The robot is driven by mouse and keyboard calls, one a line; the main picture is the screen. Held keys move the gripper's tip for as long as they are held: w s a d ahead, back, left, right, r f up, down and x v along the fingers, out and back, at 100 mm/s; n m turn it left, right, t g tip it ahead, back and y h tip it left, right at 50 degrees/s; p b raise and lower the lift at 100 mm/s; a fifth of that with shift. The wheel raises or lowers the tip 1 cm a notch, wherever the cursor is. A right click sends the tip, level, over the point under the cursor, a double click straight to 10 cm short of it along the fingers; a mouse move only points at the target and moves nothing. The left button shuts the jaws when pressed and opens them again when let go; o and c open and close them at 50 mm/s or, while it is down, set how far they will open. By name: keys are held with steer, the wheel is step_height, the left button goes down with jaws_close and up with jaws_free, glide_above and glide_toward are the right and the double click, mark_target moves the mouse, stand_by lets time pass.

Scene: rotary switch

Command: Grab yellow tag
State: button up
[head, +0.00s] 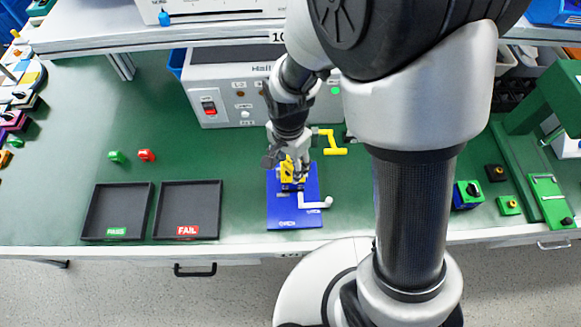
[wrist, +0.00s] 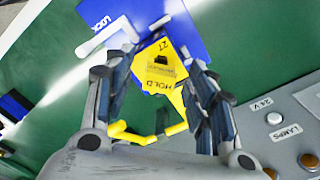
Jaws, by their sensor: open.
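The yellow tag (wrist: 160,68), printed "HOLD", lies between the two fingers of my gripper (wrist: 163,60) in the wrist view. The fingers are apart, one on each side of it; I cannot tell whether they touch it. In the head view the tag (head: 292,172) is partly hidden by my gripper (head: 288,163), at the upper part of a blue board (head: 284,221). The board also shows in the wrist view (wrist: 190,28), with "LOCK" printed on it.
A white handle (head: 316,203) lies on the blue board, close to the tag. A yellow crank-shaped piece (head: 333,151) is just beyond, near the grey console (head: 212,75). Two black trays (head: 187,212) stand left of the board. Green mat between them is free.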

steer(key=shift+f, duration=0.8)
steer(key=shift+r, duration=0.1)
steer(key=c, duration=0.9)
